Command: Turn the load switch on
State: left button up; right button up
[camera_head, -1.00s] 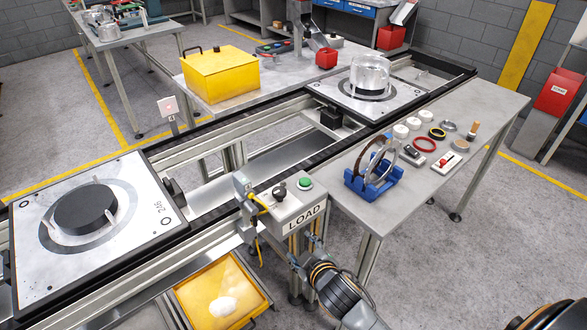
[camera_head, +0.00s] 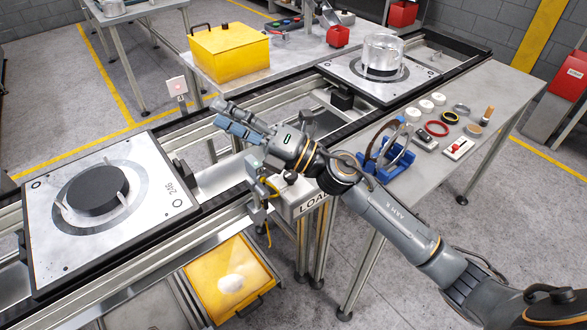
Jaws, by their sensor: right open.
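The grey LOAD switch box (camera_head: 302,197) stands at the front edge of the conveyor, left of the workbench. Its LOAD label (camera_head: 313,202) is partly covered by my right arm. A dark knob (camera_head: 290,178) shows just under the arm. The green button on the box is hidden behind the arm. My right gripper (camera_head: 222,113) reaches past the box, over the conveyor to its upper left. Its fingers are apart and empty, pointing left. It touches nothing that I can see. My left gripper is not in view.
A pallet with a black disc (camera_head: 97,190) sits on the conveyor at left. Another pallet (camera_head: 340,71) carries a clear cylinder (camera_head: 383,53). A blue stand with rings (camera_head: 383,165) is close to my right arm on the workbench (camera_head: 480,95). A yellow bin (camera_head: 200,298) sits below the conveyor.

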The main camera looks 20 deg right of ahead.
notch_tip(320, 180, down, 2)
jog(key=s+a+n+g, duration=0.2)
jog(key=n+g, duration=0.6)
jog(key=n, duration=0.1)
jog(key=n+g+h, duration=0.3)
jog(key=n+h, duration=0.3)
jog(key=h, duration=0.8)
send_near(291, 174)
jog(key=p+x, duration=0.4)
jog(key=x, duration=0.4)
jog(key=shift+f, duration=0.2)
jog(key=shift+c, duration=0.4)
jog(key=c, duration=1.1)
